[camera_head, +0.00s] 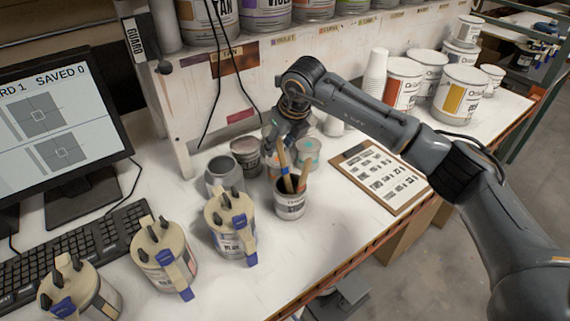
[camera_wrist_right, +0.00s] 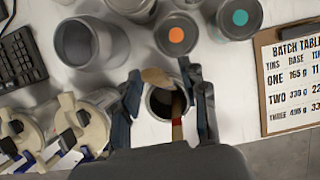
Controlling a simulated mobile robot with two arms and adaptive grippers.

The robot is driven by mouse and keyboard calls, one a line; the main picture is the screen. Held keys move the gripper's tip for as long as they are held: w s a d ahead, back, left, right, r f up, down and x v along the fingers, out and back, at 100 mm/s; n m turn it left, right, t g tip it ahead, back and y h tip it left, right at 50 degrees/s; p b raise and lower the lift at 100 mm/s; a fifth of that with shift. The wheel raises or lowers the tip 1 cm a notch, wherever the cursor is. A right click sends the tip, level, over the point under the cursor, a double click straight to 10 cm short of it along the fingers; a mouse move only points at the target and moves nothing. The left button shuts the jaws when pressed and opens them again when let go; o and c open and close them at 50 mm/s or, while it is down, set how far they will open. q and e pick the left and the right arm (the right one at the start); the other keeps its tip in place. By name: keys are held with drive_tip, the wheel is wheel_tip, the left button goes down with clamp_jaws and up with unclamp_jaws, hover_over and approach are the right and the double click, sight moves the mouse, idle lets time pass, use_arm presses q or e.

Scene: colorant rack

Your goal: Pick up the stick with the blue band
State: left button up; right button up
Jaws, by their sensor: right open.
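A small dark tin with a pale label (camera_head: 290,205) stands on the white bench and holds wooden sticks. The stick with the blue band (camera_head: 287,172) leans in it, its band on the upper part of the shaft. A second, browner stick (camera_head: 304,173) leans beside it. My right gripper (camera_head: 280,143) is open just above the stick tops. In the wrist view its fingers (camera_wrist_right: 168,84) straddle the tin's mouth. A pale stick end (camera_wrist_right: 156,77) and a stick with a red band (camera_wrist_right: 177,123) lie between them; no blue band is discernible there. My left gripper is out of view.
Beige lidded jugs with blue parts (camera_head: 231,225) stand left of the tin. A grey empty pot (camera_head: 222,175) and closed tins (camera_head: 307,152) stand behind it. A clipboard (camera_head: 381,177) lies to the right. A shelf of paint cans is behind; the bench's front edge is near.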

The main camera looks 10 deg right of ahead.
drive_tip(key=shift+w+a+f, duration=0.1)
drive_tip(key=shift+w+f, duration=0.1)
drive_tip(key=shift+f, duration=0.25)
drive_tip(key=shift+c, duration=0.3)
clamp_jaws()
drive_tip(key=shift+r, duration=0.1)
